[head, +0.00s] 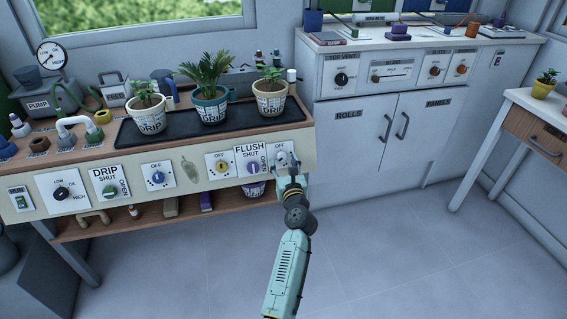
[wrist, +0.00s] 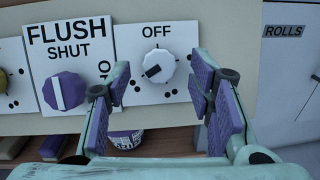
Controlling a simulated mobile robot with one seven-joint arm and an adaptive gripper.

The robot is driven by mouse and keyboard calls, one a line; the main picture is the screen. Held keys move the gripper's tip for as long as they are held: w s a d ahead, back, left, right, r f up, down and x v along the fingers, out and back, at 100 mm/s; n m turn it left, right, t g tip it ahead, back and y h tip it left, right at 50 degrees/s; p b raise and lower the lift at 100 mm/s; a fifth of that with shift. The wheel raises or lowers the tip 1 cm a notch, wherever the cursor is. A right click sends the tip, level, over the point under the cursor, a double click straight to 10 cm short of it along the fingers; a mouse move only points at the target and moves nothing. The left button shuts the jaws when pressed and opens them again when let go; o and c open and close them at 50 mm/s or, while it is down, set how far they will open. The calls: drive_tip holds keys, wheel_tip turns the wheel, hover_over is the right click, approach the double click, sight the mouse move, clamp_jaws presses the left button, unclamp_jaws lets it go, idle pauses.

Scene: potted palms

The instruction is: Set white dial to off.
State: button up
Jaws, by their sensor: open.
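The white dial (wrist: 160,66) is round and sits on a white plate (wrist: 152,35) marked OFF at the top, with black dots around its sides. Its dark pointer mark faces left and slightly down, away from OFF. In the head view the dial (head: 282,157) is at the right end of the bench front, partly hidden by my gripper. My gripper (wrist: 160,88) is open and empty, with one purple-padded finger either side of and slightly below the dial; contact is not visible. In the head view my gripper (head: 290,178) is in front of the plate.
A purple dial (wrist: 66,92) under FLUSH SHUT is just left of my left finger. Yellow (head: 221,167) and blue (head: 158,177) dials lie further left. Potted palms (head: 210,105) stand on a black tray (head: 150,133) above. A cabinet (head: 350,125) is to the right. The floor in front is clear.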

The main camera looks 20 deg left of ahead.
drive_tip(key=shift+w+a, duration=0.2)
drive_tip(key=shift+w, duration=0.15)
clamp_jaws()
idle(0.5)
drive_tip(key=shift+n, duration=0.3)
